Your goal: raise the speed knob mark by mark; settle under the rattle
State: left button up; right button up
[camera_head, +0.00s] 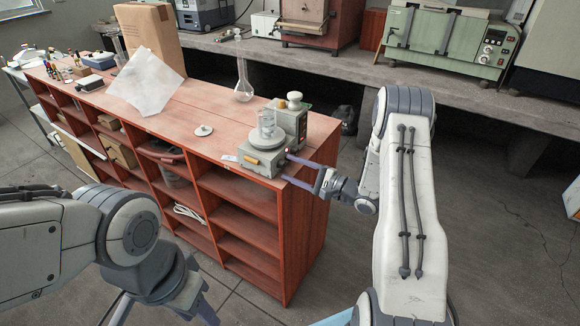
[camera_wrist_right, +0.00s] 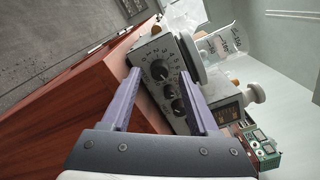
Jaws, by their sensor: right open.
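The stirrer (camera_head: 262,158) is a grey-beige box with a round top plate at the red bench's near right end. A glass beaker (camera_head: 267,122) stands on the plate; it shows tilted in the right wrist view (camera_wrist_right: 215,45). My left gripper (camera_head: 165,308) is partly cut off at the bottom edge.
A taller unit (camera_head: 290,118) with a white knob stands against the stirrer. The bench top between disc and flask is clear.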

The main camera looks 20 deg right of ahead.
jog(key=shift+w+a, duration=0.35)
jog(key=shift+w, duration=0.1)
grip_shut()
